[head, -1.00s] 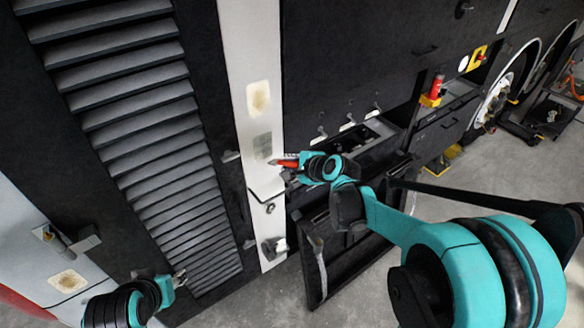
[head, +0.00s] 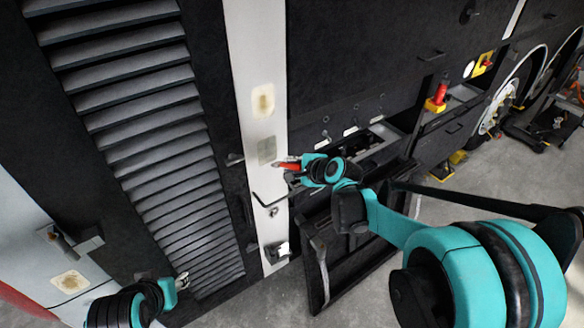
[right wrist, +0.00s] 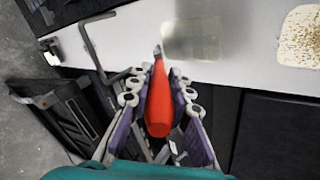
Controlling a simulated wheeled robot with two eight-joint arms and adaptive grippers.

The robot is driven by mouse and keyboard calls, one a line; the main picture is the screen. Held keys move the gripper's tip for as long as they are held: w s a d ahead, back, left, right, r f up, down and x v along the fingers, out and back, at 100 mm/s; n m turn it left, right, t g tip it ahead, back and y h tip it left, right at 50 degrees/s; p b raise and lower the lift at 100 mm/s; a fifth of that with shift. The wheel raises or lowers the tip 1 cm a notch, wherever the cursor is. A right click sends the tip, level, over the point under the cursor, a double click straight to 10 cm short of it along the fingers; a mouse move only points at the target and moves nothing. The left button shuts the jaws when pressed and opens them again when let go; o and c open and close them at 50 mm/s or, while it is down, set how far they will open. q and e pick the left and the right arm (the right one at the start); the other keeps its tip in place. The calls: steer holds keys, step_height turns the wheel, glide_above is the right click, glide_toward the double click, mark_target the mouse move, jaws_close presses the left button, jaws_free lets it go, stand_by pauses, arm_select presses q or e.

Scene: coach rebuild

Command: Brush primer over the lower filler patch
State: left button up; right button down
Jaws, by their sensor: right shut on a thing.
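My right gripper (head: 294,165) is shut on a red-handled brush (right wrist: 160,100), which also shows as a small red shape in the head view (head: 287,166). Its short grey tip points toward the white panel strip (head: 246,62). The lower filler patch (head: 267,150) is a greyish rectangle on this strip; in the right wrist view it is smooth grey-beige (right wrist: 192,40). The brush tip is close to the patch's left edge in the right wrist view; I cannot tell whether it touches. My left gripper (head: 182,281) is low at the left, its jaw opening unclear.
A cream upper patch (head: 262,100) with brown speckles is above on the strip. A bent black rod (head: 268,201) sticks out below the lower patch. A dark open flap (head: 318,262) hangs under my right arm. Black louvres (head: 150,130) fill the left.

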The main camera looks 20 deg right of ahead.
steer(key=shift+w+a, duration=0.15)
steer(key=shift+w, duration=0.4)
steer(key=shift+r, duration=0.1)
